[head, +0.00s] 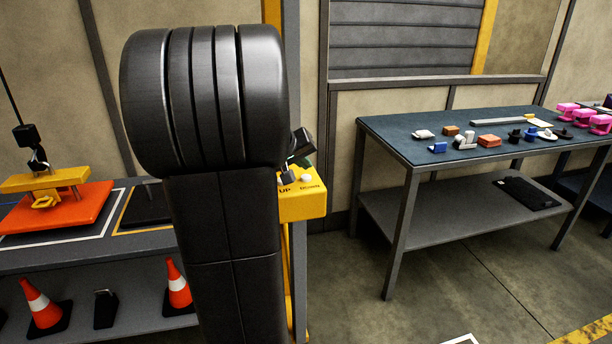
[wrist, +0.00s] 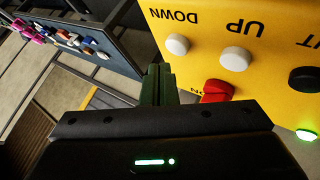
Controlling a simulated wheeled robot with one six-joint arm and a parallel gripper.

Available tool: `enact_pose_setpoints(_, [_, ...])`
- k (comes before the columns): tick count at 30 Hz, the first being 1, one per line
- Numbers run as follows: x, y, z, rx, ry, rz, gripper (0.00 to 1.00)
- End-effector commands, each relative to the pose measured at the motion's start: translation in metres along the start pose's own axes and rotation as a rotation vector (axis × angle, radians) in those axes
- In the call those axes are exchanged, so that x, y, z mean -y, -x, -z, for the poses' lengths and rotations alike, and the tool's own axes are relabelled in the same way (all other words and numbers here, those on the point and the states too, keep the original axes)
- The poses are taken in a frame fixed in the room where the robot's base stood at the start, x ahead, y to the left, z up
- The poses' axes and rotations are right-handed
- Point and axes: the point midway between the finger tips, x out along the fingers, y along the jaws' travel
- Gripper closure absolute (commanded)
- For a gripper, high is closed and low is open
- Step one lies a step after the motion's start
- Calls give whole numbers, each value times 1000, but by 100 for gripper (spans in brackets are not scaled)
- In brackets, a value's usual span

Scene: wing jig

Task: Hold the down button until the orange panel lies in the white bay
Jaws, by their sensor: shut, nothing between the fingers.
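The orange panel (head: 88,209) is at the left of the head view, under a yellow lifting frame (head: 45,182) on a hook. It is over the white-outlined bay (head: 103,235) on the bench; I cannot tell whether it rests there or hangs slightly above. The yellow control box (head: 305,205) carries the white down button (head: 307,177), which also shows in the wrist view (wrist: 177,44). The white up button (wrist: 236,58) sits beside it. My gripper (wrist: 159,70) is shut and empty, its tips close to the down button; contact is unclear. My arm hides part of the bench.
A red switch (wrist: 217,91), a black button (wrist: 304,78) and a lit green lamp (wrist: 307,134) are on the box. An orange-outlined bay (head: 145,208) lies right of the panel. Cones (head: 42,305) stand below. A table (head: 465,140) with small parts stands right.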

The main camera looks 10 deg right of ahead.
Motion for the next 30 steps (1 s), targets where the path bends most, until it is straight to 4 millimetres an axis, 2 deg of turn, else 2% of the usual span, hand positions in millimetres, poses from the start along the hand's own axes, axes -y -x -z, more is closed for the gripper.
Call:
enact_pose_setpoints(13, [-23,32,23,-1,0,0,100])
enact_pose_setpoints(30, [-23,32,23,0,0,0,100])
